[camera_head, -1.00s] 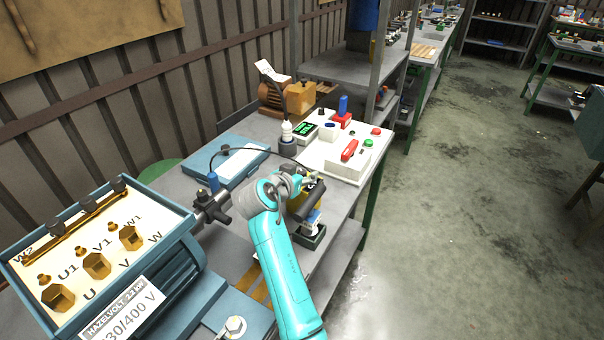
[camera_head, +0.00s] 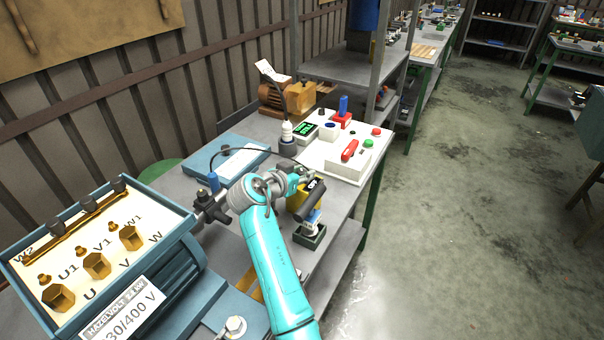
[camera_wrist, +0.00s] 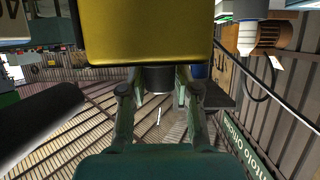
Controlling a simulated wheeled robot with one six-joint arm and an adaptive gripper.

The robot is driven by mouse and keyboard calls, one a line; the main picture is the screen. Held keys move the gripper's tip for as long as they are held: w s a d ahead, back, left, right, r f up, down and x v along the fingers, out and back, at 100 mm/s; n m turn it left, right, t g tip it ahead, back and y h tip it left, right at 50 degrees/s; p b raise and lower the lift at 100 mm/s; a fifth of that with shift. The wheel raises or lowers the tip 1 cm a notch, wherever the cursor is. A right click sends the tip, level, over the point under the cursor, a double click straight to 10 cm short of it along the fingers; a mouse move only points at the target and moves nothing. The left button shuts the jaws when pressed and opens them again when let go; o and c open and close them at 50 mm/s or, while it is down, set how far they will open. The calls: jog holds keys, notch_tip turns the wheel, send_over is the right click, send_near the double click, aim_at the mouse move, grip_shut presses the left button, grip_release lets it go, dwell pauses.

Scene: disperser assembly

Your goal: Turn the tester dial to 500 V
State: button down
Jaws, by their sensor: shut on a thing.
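The yellow tester (camera_head: 297,204) stands on the near part of the bench in the head view, partly hidden by my arm. A dark cylinder lies along its right side. In the wrist view the yellow body of the tester (camera_wrist: 145,30) fills the top middle. A short dark round part, which looks like the dial (camera_wrist: 158,78), sticks out below it. My gripper (camera_wrist: 160,92) has its two fingers on either side of this part and is shut on it. The dial's scale and pointer setting do not show. My gripper (camera_head: 303,178) is beside the tester in the head view.
A blue-grey motor terminal box (camera_head: 105,245) fills the left front. Behind the tester are a white panel (camera_head: 338,165) with a red handle and buttons, and a flat blue case (camera_head: 225,158). A dark cable crosses the bench. The floor (camera_head: 460,220) right of the bench is clear.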

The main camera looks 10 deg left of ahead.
aim_at(302, 171)
jog(key=m+g+h, duration=0.4)
jog(key=m, duration=0.1)
jog(key=shift+h, duration=0.4)
jog(key=shift+f+m+g+h, duration=0.1)
jog(key=shift+m+g+h, duration=0.2)
jog(key=shift+m, duration=0.1)
jog(key=c, duration=0.8)
grip_release()
notch_tip(302, 171, up, 10)
